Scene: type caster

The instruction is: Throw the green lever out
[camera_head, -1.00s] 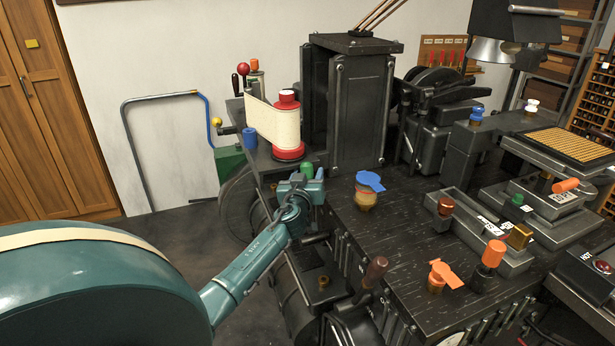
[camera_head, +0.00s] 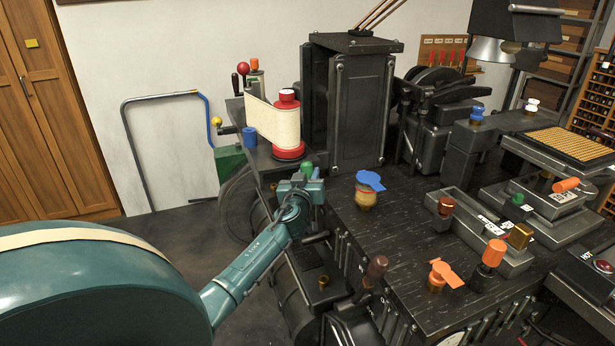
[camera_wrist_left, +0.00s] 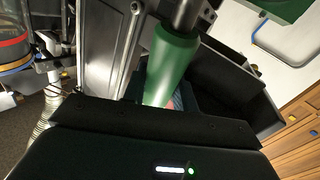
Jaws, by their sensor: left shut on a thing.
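The green lever's handle (camera_head: 307,169) stands at the left edge of the machine's top, beside the paper reel. My left gripper (camera_head: 301,183) is at the handle and shut on it. In the left wrist view the green handle (camera_wrist_left: 172,62) is a large cylinder on a dark metal shaft, and its lower end goes down between my fingers. The fingertips are mostly hidden behind the gripper's dark body. My right gripper is not in view.
A red-and-cream paper reel (camera_head: 287,125) stands just behind my left gripper. A blue-topped knob (camera_head: 368,184) is to its right on the machine top. A brown-handled lever (camera_head: 375,269) is nearer the front. Open floor lies to the left.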

